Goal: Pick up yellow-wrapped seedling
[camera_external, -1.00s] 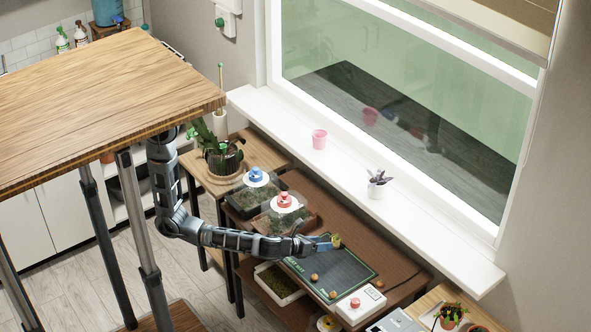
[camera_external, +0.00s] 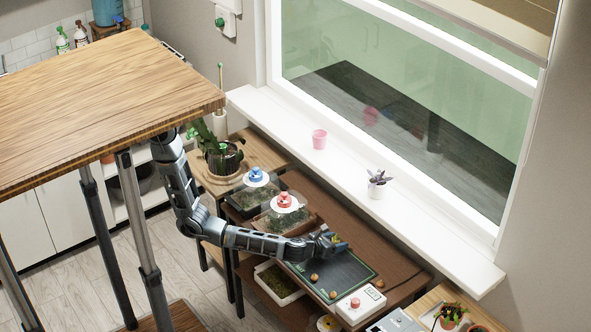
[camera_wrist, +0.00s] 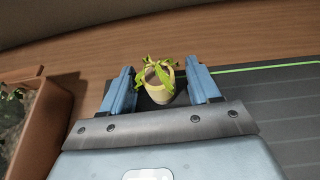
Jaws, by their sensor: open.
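The yellow-wrapped seedling (camera_wrist: 158,88) has a pale yellow wrap and green leaves. In the external view my gripper (camera_external: 331,240) is at the far edge of the dark mat (camera_external: 345,271), and the seedling (camera_external: 337,238) shows only in part there, beside the fingers.
Two small brown round things (camera_external: 314,277) lie on the mat. A white box with a red button (camera_external: 361,303) stands at its near right. Planter boxes with a blue knob (camera_external: 256,174) and a red knob (camera_external: 284,200) stand left. The windowsill (camera_external: 420,230) rises behind.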

